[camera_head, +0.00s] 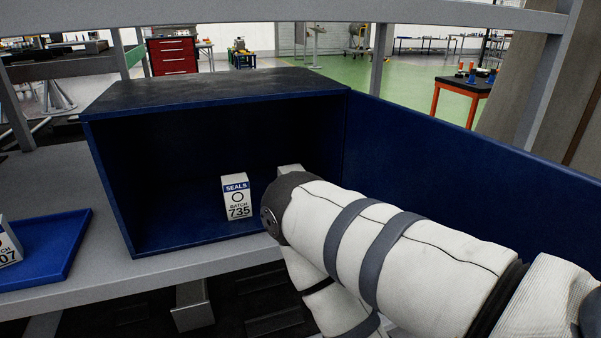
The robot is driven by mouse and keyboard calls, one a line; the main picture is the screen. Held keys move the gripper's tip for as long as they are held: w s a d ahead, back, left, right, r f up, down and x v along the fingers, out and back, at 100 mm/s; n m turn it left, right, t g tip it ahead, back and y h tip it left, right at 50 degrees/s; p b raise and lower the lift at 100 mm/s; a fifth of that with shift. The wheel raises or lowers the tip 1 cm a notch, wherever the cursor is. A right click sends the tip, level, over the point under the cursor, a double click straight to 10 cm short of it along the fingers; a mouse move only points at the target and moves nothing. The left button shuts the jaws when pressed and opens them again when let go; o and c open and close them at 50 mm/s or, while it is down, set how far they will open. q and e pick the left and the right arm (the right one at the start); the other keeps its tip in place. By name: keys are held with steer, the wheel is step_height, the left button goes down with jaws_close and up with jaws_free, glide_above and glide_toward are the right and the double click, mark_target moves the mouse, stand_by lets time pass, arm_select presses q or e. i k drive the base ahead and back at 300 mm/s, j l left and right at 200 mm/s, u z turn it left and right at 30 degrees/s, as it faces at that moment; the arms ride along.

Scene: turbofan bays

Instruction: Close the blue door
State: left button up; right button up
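The blue door (460,170) stands wide open. It is hinged at the right side of a dark blue cabinet (210,92) and reaches out toward the lower right. One of my arms, in a white sleeve with grey bands, comes in from the right and crosses in front of the door and the cabinet's right part. Its gripper is hidden behind or below the arm. I cannot tell whether the arm touches the door. My other gripper is not in view.
A white SEALS box marked 735 (237,198) stands inside the cabinet, with part of another pale box (290,169) behind my arm. A blue tray (52,250) with a white box (7,243) lies on the grey shelf (88,210) at left.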

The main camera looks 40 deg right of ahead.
mark_target(483, 188)
steer(key=k+l, duration=0.2)
steer(key=k, duration=0.2)
steer(key=k+l, duration=0.2)
steer(key=k, duration=0.2)
steer(key=k+l+z, duration=0.1)
steer(key=k, duration=0.3)
steer(key=i+l, duration=0.1)
steer(key=l, duration=0.4)
steer(key=i+l, duration=0.1)
steer(key=l, duration=0.4)
steer(key=i+l, duration=0.1)
steer(key=l, duration=0.4)
steer(key=z, duration=0.05)
